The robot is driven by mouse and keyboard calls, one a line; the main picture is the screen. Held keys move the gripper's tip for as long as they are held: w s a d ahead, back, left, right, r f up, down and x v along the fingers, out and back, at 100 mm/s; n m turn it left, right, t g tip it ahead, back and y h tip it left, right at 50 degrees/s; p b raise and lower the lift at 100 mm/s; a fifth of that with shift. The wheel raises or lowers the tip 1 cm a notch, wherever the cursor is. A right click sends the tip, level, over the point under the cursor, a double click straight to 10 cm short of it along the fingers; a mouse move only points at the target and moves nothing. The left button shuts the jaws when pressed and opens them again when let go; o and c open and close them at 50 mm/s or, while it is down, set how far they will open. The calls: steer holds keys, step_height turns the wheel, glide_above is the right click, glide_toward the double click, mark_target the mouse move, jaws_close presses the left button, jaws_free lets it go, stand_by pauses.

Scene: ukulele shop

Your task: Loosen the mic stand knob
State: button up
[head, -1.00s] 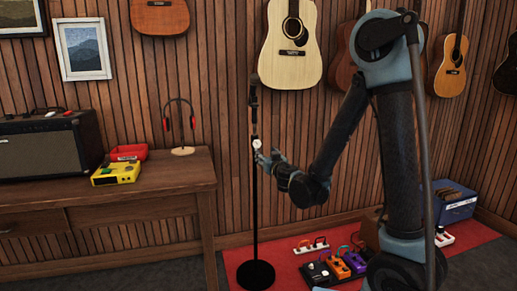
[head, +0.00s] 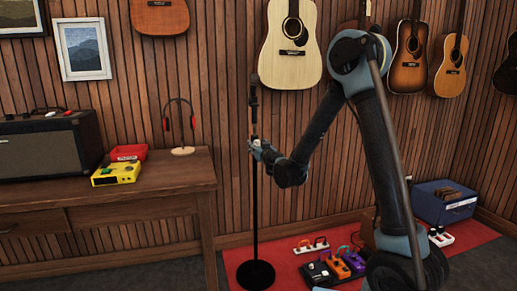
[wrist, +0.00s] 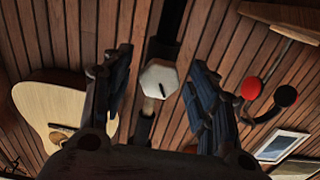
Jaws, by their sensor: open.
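The mic stand (head: 255,205) is a thin black pole on a round black base, upright in front of the wood-slat wall. Its knob (wrist: 158,78) is pale and six-sided with a dark line on its face, and it sits on the pole in the wrist view. My gripper (wrist: 160,85) is open, with one finger on each side of the knob and a gap showing on both sides. In the head view my gripper (head: 262,150) is at the pole at knob height and hides most of the knob.
A wooden desk (head: 120,195) stands left of the stand, holding an amplifier (head: 45,145), a yellow box (head: 116,173) and headphones (head: 181,125). Several pedals (head: 335,268) lie on the red mat (head: 290,262) at right. A pale guitar (head: 291,45) hangs behind.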

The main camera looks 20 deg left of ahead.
steer(key=c, duration=1.1)
steer(key=shift+o, duration=0.2)
steer(key=shift+n, duration=0.3)
steer(key=n, duration=0.6)
steer(key=shift+d, duration=0.1)
steer(key=n, duration=0.6)
steer(key=shift+n, duration=0.4)
steer(key=o, duration=1.1)
steer(key=shift+c, duration=0.2)
